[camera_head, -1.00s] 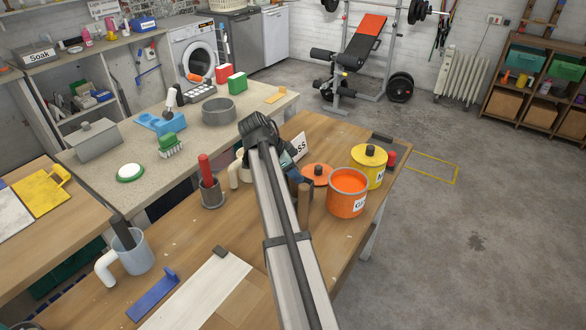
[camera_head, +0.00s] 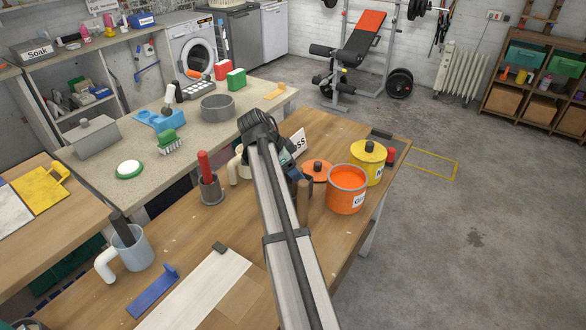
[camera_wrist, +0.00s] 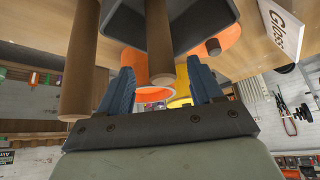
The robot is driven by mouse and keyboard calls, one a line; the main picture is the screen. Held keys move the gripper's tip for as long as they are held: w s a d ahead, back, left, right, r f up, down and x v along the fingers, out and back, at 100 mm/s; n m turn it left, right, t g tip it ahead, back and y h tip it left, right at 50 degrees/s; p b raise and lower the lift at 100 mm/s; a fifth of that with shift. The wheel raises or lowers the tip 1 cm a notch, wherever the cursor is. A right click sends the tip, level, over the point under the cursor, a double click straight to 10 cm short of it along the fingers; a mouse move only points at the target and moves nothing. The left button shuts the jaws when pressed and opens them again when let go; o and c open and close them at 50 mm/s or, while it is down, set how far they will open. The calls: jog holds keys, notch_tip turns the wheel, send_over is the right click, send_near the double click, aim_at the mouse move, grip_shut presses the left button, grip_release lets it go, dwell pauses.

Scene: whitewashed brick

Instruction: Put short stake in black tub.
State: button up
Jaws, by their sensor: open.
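In the wrist view, a brown wooden stake (camera_wrist: 160,45) shows between my gripper's two blue fingers, its end level with them. My gripper (camera_wrist: 160,80) is open, with a gap to the stake on each side. A second brown stake (camera_wrist: 77,70), longer in this view, stands outside the left finger. A dark tub (camera_wrist: 215,18) is at the top, behind the middle stake. In the head view, my gripper (camera_head: 290,165) is mostly hidden by my arm. One brown stake (camera_head: 304,205) stands upright right of the arm; I cannot tell which. The tub is largely hidden there.
An orange can (camera_head: 347,192), a yellow can (camera_head: 368,168) and an orange lid (camera_head: 318,172) are close on the right. A Gloss sign (camera_head: 299,143) stands behind. A cup with a red-handled tool (camera_head: 212,190) is left. The front table has bare wood (camera_head: 180,240).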

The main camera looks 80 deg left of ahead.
jog(key=v, duration=1.3)
jog(key=shift+s+r, duration=0.2)
jog(key=shift+r, duration=0.15)
jog(key=shift+w, duration=0.1)
